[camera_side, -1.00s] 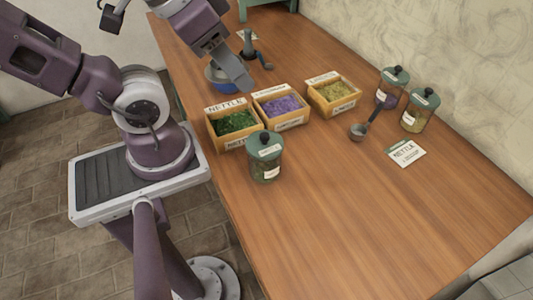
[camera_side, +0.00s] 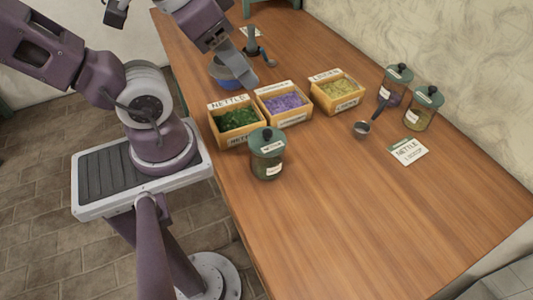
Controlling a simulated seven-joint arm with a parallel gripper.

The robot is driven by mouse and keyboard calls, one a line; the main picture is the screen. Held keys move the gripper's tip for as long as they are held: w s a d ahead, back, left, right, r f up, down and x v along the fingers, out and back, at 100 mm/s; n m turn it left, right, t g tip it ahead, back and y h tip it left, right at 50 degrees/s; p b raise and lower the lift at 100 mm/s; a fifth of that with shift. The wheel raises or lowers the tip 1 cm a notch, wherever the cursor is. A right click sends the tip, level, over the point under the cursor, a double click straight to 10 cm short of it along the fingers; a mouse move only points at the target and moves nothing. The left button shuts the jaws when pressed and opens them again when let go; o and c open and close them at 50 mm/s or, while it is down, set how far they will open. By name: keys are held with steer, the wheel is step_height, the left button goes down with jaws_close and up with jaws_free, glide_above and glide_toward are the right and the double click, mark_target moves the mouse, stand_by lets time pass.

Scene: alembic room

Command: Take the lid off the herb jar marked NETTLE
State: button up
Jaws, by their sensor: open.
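A glass jar (camera_side: 268,168) with dark green contents stands upright near the table's left edge, in front of the crate labelled NETTLE. Its green lid (camera_side: 262,145) with a black knob is on; its labels are too small to read surely. Two more lidded jars stand at the back right, one with purple contents (camera_side: 390,95) and one with yellowish contents (camera_side: 415,118). My gripper (camera_side: 244,78) is open above the far part of the table, by a blue bowl (camera_side: 217,70). It is well behind the near jar and apart from it; its fingers are partly unclear.
Wooden crates of green (camera_side: 235,121), purple (camera_side: 285,103) and yellow (camera_side: 338,88) herbs stand in a row behind the near jar. A scoop (camera_side: 362,128) and a NETTLE card (camera_side: 408,151) lie to the right. The table's near part is clear.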

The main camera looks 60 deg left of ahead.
steer(key=o, duration=1.1)
steer(key=shift+o, duration=0.2)
steer(key=shift+f, duration=0.1)
steer(key=m+g, duration=0.6)
steer(key=m, duration=1.6)
glide_above(269, 132)
steer(key=shift+y, duration=0.4)
steer(key=f, duration=1.2)
steer(key=shift+w+a, duration=0.2)
steer(key=shift+w, duration=0.1)
steer(key=shift+w+d+m, duration=0.15)
steer(key=shift+w+m, duration=0.1)
steer(key=shift+m, duration=0.05)
steer(key=shift+f+h, duration=0.3)
steer(key=shift+f, duration=0.05)
steer(key=f, duration=0.4)
steer(key=s+f, duration=0.1)
steer(key=f, duration=0.1)
steer(key=shift+f, duration=0.1)
